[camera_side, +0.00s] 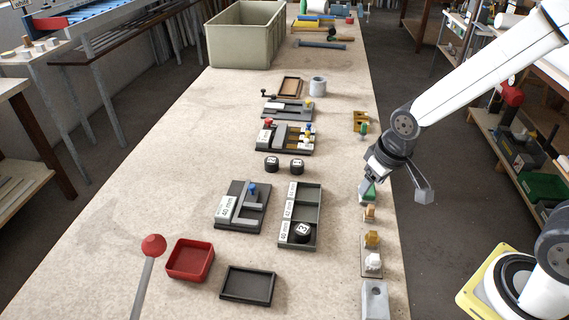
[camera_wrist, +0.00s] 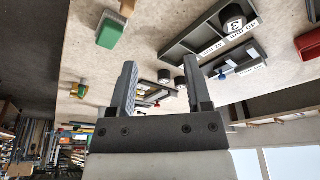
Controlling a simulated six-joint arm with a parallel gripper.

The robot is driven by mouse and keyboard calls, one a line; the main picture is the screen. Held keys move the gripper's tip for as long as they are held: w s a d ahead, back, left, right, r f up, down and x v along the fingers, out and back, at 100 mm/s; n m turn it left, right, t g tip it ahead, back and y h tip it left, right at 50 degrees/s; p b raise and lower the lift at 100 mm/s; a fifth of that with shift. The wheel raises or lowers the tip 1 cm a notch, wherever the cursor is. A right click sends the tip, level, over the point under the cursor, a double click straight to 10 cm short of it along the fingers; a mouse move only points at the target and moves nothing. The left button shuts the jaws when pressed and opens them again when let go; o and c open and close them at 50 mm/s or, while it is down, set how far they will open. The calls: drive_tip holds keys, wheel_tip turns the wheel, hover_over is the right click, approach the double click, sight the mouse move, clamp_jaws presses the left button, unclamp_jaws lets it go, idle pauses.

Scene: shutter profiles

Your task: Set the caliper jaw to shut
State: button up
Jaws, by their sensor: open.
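What looks like the caliper is a dark plate (camera_side: 229,223) labelled 40 mm, left of centre on the bench, with light grey jaw pieces and a blue knob (camera_side: 252,190). In the side view, the knob stands near the upper jaw piece; I cannot tell the exact jaw gap. The knob also shows small in the wrist view (camera_wrist: 222,74). My gripper (camera_wrist: 158,82) is open and empty, with its fingers apart. In the side view it hangs above the right edge of the bench, well right of the caliper and apart from it.
A compartment tray (camera_side: 318,215) holding a black numbered cylinder (camera_side: 300,232) lies between caliper and gripper. Two black cylinders (camera_side: 272,164) stand behind. A red tray (camera_side: 190,260), a dark tray (camera_side: 248,286) and a red-balled post (camera_side: 153,246) are in front. Small blocks line the right edge.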

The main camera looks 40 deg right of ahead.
drive_tip(key=w+a, duration=0.6)
drive_tip(key=w, duration=0.6)
drive_tip(key=t, duration=0.2)
approach(252, 186)
drive_tip(key=shift+w+f, duration=0.3)
drive_tip(key=shift+f, duration=0.1)
drive_tip(key=shift+f, duration=0.15)
drive_tip(key=shift+x, duration=3.75)
clamp_jaws()
